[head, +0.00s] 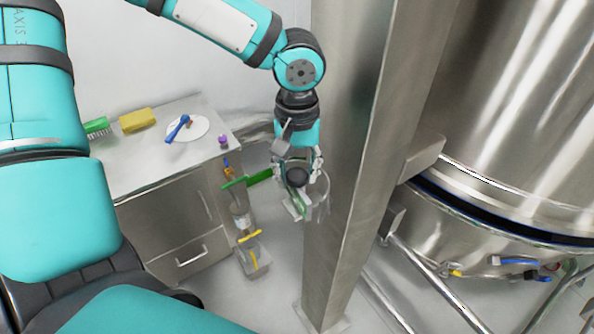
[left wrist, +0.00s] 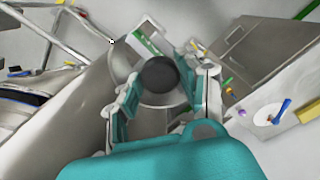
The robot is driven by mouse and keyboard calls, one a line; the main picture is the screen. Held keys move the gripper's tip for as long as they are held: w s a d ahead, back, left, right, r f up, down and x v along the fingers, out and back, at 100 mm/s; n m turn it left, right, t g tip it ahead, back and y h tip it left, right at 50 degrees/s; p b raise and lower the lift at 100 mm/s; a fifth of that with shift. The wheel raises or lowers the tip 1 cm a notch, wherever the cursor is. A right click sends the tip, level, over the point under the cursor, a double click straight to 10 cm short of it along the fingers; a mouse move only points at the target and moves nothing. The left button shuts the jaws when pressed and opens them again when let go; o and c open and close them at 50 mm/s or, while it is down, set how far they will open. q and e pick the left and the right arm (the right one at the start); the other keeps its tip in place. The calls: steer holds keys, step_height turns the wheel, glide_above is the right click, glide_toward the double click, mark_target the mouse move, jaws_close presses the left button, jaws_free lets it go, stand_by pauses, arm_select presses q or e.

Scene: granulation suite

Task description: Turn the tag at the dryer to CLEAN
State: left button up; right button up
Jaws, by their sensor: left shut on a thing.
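The status tag is on the steel column beside the dryer (head: 510,110), a big steel vessel at the right. It shows as a pale round disc (head: 322,192) with a dark round knob (head: 298,177) and a green-and-white plate (head: 302,204). No lettering is readable. My left gripper (head: 298,172) reaches down from above, its fingers shut on the knob. In the left wrist view, the dark knob (left wrist: 158,74) sits between the fingers, with the green-and-white plate (left wrist: 150,38) beyond it. My right gripper is not in view.
A steel cabinet (head: 165,165) at the left carries a green brush (head: 96,126), a yellow sponge (head: 137,120) and a blue-handled tool (head: 178,128) on a white disc. A clear container (head: 254,259) stands on the floor. The steel column (head: 355,130) is close beside my left gripper.

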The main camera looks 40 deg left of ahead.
arm_select(q)
steer(key=shift+n, duration=0.6)
steer(key=shift+w, duration=0.1)
steer(key=o, duration=1.2)
steer(key=shift+r, duration=0.15)
step_height(320, 180, up, 12)
steer(key=shift+f, duration=0.1)
